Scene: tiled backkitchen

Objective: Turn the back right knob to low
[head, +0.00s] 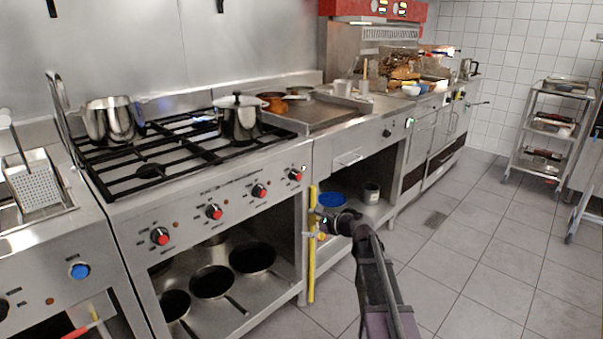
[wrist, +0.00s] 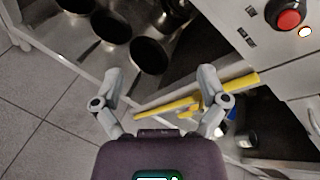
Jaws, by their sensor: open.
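The stove front (head: 185,200) carries a row of several red-capped knobs. The rightmost knob (head: 295,174) is near the panel's right end; another knob (head: 259,190) is to its left. The labels are too small to read, so I cannot tell which knob is the back right one. A red knob (wrist: 288,20) with a dark skirt shows at the top right of the wrist view; it seems to be the rightmost one. My gripper (head: 318,212) is open and empty, below and right of that knob, near the yellow pipe. In the wrist view its fingers (wrist: 160,80) are spread apart.
The vertical yellow pipe (head: 312,245) stands at the stove's right edge, close to my gripper; it also crosses the wrist view (wrist: 235,84). A lidded pot (head: 240,120) and an open pot (head: 110,122) stand on the burners. Pans (head: 212,282) lie below.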

